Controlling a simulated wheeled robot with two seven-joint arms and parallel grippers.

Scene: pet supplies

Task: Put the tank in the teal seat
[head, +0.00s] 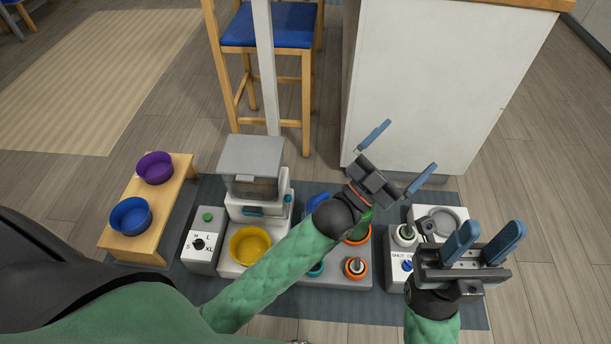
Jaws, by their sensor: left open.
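A teal ring, which looks like the teal seat (316,269), shows on a grey base (325,281), mostly hidden behind my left forearm. I cannot tell for sure which thing is the tank. A blue rounded thing (318,203) and a dark green piece (365,217) show beside my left wrist, both partly covered. My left gripper (405,154) is open and empty, above and beyond the base, in front of the white cabinet. My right gripper (490,240) has its fingers apart with nothing between them, above the right end of the mat.
Orange rings (355,268) sit on the grey base. A feeder with a yellow bowl (250,246) and a dial box (204,244) stand left. A wooden bench (152,246) holds purple (155,168) and blue (131,216) bowls. A white cabinet (440,85) stands behind.

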